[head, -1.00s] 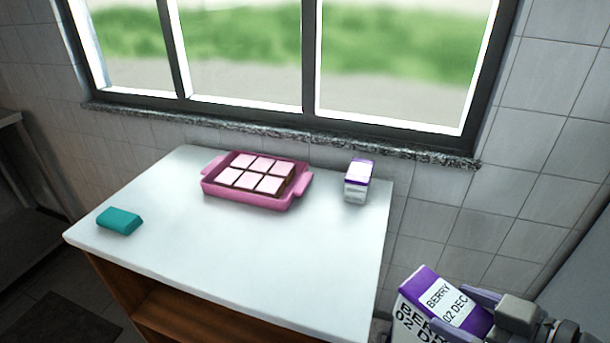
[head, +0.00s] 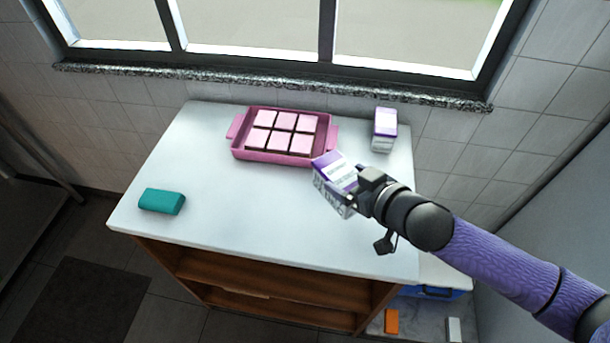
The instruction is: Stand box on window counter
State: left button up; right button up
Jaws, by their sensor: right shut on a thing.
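In the head view a purple and white box (head: 333,172) is in my right gripper (head: 351,189), which is shut on it. The box is tilted and appears above the right half of the white window counter (head: 240,205). Whether it touches the counter top I cannot tell. A similar purple and white box (head: 384,131) stands upright at the back right of the counter. My left gripper is not in view.
A pink tray (head: 233,131) with several pink-topped squares sits at the back middle, close to the held box. A teal block (head: 162,201) lies at the left. The counter's front middle is clear. A granite sill (head: 270,85) runs behind. An orange item (head: 391,320) lies low at right.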

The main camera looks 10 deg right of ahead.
notch_tip(320, 180, down, 10)
jog(key=b, duration=0.4)
jog(key=shift+f, duration=0.15)
jog(key=o, duration=1.3)
jog(key=shift+s+d+r, duration=0.15)
jog(key=shift+r, duration=0.15)
jog(key=p+v, duration=0.3)
jog(key=v, duration=0.8)
jog(key=shift+s+d, duration=0.2)
jog(key=shift+s, duration=0.05)
